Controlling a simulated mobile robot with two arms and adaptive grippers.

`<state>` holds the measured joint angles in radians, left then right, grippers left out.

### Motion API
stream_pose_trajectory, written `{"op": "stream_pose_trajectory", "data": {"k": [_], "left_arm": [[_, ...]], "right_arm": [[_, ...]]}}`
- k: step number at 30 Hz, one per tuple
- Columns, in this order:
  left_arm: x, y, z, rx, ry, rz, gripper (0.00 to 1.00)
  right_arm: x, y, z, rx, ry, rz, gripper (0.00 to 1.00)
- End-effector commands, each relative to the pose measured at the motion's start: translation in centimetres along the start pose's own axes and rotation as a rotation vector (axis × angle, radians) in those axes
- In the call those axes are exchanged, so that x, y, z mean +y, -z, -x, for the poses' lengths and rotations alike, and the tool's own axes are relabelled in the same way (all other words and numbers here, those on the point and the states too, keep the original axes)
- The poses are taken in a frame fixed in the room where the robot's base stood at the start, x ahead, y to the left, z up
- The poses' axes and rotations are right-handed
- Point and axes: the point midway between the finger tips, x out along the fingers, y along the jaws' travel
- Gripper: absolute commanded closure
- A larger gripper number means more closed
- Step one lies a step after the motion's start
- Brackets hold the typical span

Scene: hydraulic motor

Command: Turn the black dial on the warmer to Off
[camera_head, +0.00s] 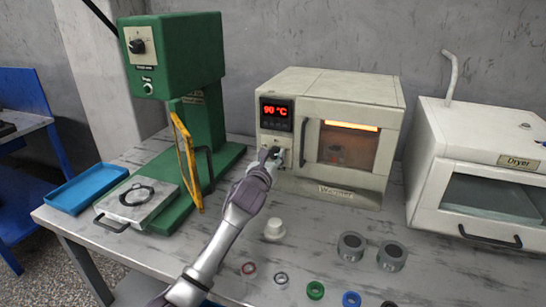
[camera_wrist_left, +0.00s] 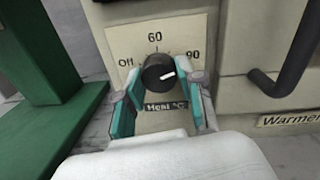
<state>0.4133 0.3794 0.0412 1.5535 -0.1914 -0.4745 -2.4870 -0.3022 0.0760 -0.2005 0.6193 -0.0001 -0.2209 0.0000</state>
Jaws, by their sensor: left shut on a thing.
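The warmer (camera_head: 345,88) is a beige box on the table with a red display (camera_head: 276,112) reading 90 °C and a glowing window. Its black dial (camera_wrist_left: 157,72) shows in the left wrist view, below a scale marked Off, 60 and 90. The dial's white mark lies to the right of its centre, towards the 90 side. My left gripper (camera_head: 270,157) is at the control panel in the head view. In the left wrist view its teal-padded fingers (camera_wrist_left: 158,98) are shut on the dial, one on each side. The gripper hides the dial in the head view. My right gripper is not in view.
The warmer's door handle (camera_wrist_left: 290,65) stands close to the right of the dial. A green press (camera_head: 180,70) stands left and a dryer (camera_head: 480,165) right. A white knob-like part (camera_head: 274,230), metal cylinders (camera_head: 351,246) and several rings lie in front.

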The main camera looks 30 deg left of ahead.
Motion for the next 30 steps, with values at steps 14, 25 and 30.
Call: {"op": "stream_pose_trajectory", "data": {"k": [14, 25, 30], "left_arm": [[-0.1, -0.3, 0.0, 0.013, -0.001, 0.213, 0.97], [0.0, -0.4, 0.0, 0.032, -0.006, 0.558, 0.97], [0.0, -0.4, 0.0, 0.04, -0.006, 0.721, 0.97]], "right_arm": [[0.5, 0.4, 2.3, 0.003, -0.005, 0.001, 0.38], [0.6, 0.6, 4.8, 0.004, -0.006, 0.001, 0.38], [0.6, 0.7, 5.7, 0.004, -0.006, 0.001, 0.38]]}}
